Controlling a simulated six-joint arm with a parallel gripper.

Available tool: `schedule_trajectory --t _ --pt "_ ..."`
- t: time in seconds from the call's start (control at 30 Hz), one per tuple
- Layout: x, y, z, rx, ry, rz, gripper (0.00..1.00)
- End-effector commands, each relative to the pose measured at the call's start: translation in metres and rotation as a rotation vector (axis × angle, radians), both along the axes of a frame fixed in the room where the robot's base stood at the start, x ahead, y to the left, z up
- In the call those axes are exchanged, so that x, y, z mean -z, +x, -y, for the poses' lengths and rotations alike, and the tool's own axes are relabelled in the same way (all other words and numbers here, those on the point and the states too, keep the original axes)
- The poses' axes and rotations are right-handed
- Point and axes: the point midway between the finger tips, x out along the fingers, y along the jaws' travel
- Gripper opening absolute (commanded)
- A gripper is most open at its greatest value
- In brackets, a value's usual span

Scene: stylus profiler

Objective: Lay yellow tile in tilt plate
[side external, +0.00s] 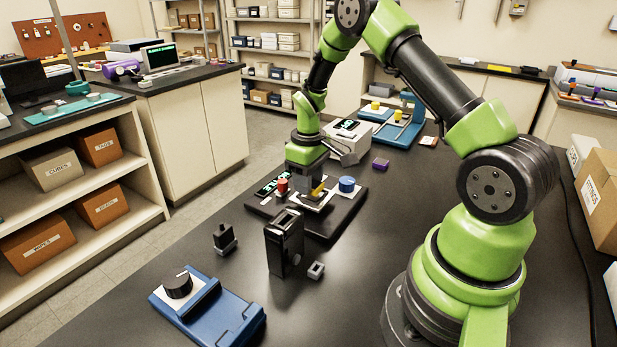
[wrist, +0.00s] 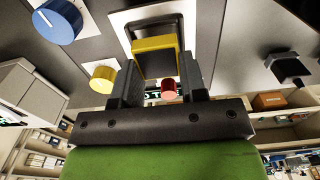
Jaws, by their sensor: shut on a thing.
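My gripper (wrist: 158,66) is shut on the yellow tile (wrist: 154,58), which sits between its two dark fingers in the wrist view. Beyond the tile is a dark-rimmed grey plate on a white panel, which looks like the tilt plate (wrist: 153,28). The tile overlaps the near part of that plate in the picture; I cannot tell whether they touch. In the side view my gripper (side external: 308,185) points down over a dark instrument base (side external: 320,228), with a bit of yellow showing at the fingers. The fingers hide part of the plate there.
A blue knob (side external: 347,185) and a red knob (side external: 283,186) stand on the base close to my gripper. A yellow round knob (wrist: 102,76) shows in the wrist view. A tall black block (side external: 285,243) and a blue device (side external: 207,309) stand nearer the camera.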

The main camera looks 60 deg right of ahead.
Motion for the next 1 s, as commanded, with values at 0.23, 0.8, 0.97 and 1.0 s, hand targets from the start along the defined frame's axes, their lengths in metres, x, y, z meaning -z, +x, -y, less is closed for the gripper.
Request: schedule_trajectory --t 0.23,0.8,0.97,1.0 --pt "0.000 0.000 0.000 0.001 0.000 0.000 0.00" --pt "0.011 0.000 0.000 0.000 0.000 -0.001 0.00" --pt "0.011 0.000 0.000 0.000 0.000 0.000 0.00" --pt "0.011 0.000 0.000 0.000 0.000 0.000 0.00"
